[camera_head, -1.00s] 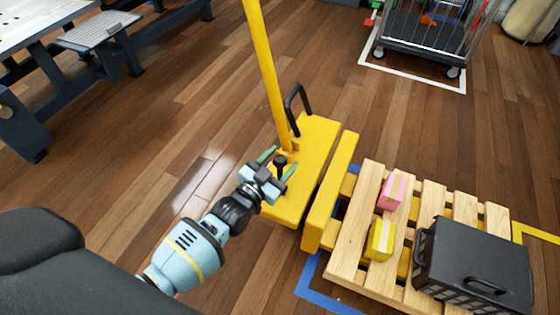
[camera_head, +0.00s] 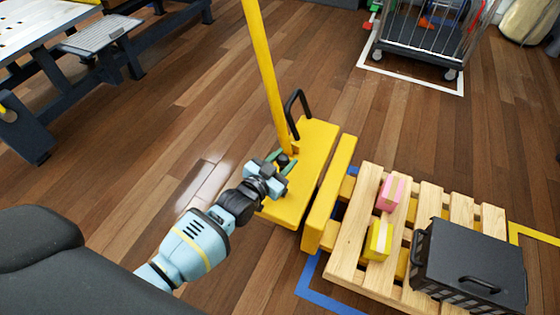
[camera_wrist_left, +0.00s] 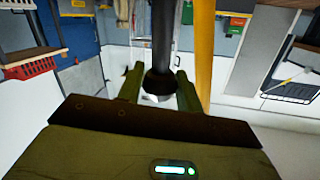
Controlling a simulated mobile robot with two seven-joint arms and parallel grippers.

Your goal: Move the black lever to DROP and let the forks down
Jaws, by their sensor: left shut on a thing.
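The yellow pallet jack (camera_head: 312,150) stands at the middle, with its tall yellow handle post (camera_head: 262,70) rising from it. The short black lever (camera_head: 284,159) is by the foot of the post, mostly hidden by my left gripper (camera_head: 279,162). My left gripper is shut on the lever; in the left wrist view the dark lever (camera_wrist_left: 161,50) stands between the two green fingers (camera_wrist_left: 158,88). The forks run under the wooden pallet (camera_head: 345,262) and are mostly hidden; a yellow part shows between the slats. No DROP marking is readable. My right gripper is not in view.
A pink box (camera_head: 391,192), a yellow box (camera_head: 378,240) and a black crate (camera_head: 470,262) are on the pallet. A black bent bar (camera_head: 297,108) stands behind the lever. A wire cart (camera_head: 420,40) stands far right.

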